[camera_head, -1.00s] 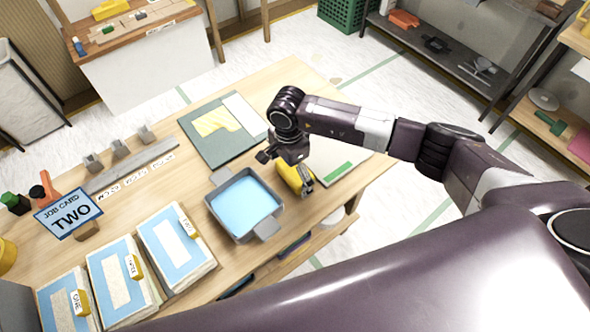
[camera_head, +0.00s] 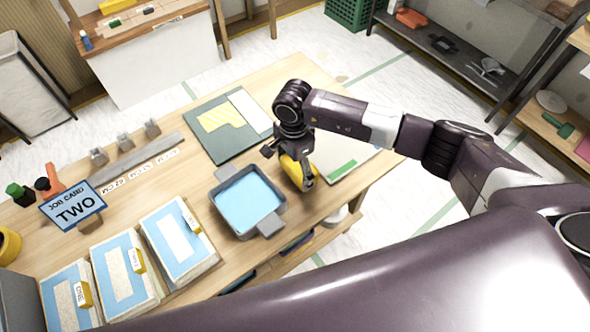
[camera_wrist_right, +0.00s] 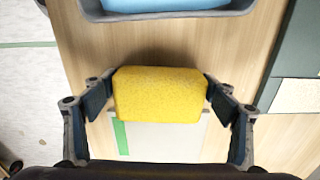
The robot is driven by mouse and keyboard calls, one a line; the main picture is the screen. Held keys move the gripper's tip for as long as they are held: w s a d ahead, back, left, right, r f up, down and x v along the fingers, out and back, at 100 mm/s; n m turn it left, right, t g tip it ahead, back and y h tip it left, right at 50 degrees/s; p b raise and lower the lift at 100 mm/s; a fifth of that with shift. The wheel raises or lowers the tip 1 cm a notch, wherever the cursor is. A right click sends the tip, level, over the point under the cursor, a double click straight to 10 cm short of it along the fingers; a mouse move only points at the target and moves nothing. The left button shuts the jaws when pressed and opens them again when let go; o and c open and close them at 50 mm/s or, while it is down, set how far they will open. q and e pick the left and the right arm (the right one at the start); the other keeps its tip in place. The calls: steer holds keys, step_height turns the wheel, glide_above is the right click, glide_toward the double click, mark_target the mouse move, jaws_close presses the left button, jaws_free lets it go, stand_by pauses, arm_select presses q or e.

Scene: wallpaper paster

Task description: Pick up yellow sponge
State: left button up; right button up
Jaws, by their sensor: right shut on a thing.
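The yellow sponge (camera_head: 297,172) is at my right gripper (camera_head: 296,160), to the right of the grey tray in the head view. In the right wrist view the sponge (camera_wrist_right: 158,94) sits between the two dark finger pads of my right gripper (camera_wrist_right: 158,92), which is shut on its two ends. Whether the sponge is clear of the surface below is hard to tell. My left gripper is in neither view.
A grey tray (camera_head: 222,174) of blue liquid stands left of the gripper. A green mat (camera_head: 232,152) with a yellow-striped sheet lies behind. A job card "TWO" (camera_head: 73,206) and several blue-and-white booklets (camera_head: 180,240) are on the left. A shelf (camera_head: 450,65) stands at the back right.

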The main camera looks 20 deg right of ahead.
mark_target(294, 167)
step_height(294, 167, up, 19)
steer(key=b, duration=0.4)
steer(key=shift+r, duration=0.1)
